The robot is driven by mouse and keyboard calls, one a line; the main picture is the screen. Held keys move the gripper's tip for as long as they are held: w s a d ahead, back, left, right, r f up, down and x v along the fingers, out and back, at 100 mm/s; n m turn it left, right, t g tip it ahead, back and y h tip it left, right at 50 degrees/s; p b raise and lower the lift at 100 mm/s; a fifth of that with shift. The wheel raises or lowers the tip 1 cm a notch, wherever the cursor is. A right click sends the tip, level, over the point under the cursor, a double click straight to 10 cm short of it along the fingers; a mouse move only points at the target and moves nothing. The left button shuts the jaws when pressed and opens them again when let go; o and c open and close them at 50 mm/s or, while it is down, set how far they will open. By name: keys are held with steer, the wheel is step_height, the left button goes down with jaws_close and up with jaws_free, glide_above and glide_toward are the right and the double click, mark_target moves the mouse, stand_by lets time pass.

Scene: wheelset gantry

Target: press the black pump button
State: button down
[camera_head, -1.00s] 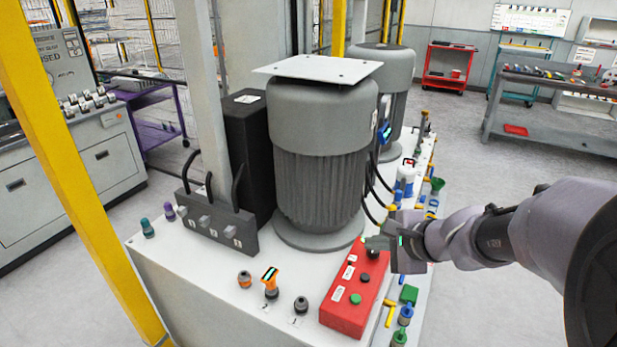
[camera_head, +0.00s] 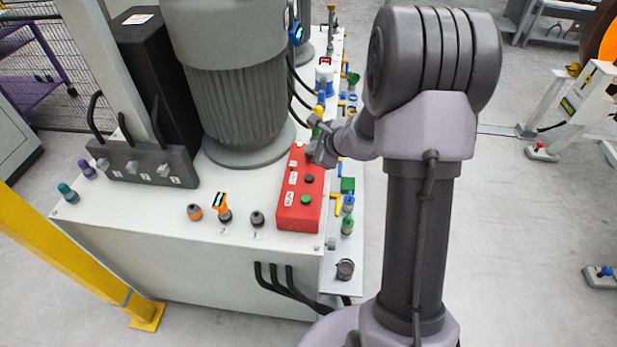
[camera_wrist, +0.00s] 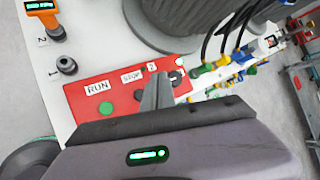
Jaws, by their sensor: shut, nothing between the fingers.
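The red control box (camera_head: 297,212) lies on the white bench top. On its top are a green button (camera_head: 305,199) at the near end and a black button (camera_head: 309,179) behind it. My gripper (camera_head: 314,156) is over the box's far end, shut and empty, beyond the black button. In the wrist view, my shut fingers (camera_wrist: 157,88) cross the red box (camera_wrist: 82,92), with the green button (camera_wrist: 106,109) left of them, beside a RUN label. The black button is not clear there; my fingers hide part of the box. I cannot tell whether my fingertips touch the box.
A large grey motor (camera_head: 235,100) stands behind and left of the box. Black cables and coloured valves (camera_head: 348,203) line the right side. An orange-handled device (camera_head: 221,208) and dark knobs (camera_head: 257,219) stand to the left. A yellow post (camera_head: 60,245) is at the left front.

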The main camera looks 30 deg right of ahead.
steer(key=b, duration=0.5)
glide_above(312, 179)
step_height(312, 179, down, 7)
steer(key=shift+f, duration=0.2)
steer(key=shift+f+b, duration=0.45)
steer(key=shift+b, duration=0.3)
steer(key=shift+a, duration=0.1)
stand_by(0.7)
steer(key=shift+f+b, duration=0.45)
steer(key=shift+b, duration=0.2)
steer(key=shift+f+b, duration=0.45)
steer(key=shift+b, duration=0.2)
stand_by(0.4)
stand_by(0.3)
steer(key=shift+r+p, duration=0.6)
steer(key=shift+r, duration=0.3)
steer(key=shift+r, duration=0.1)
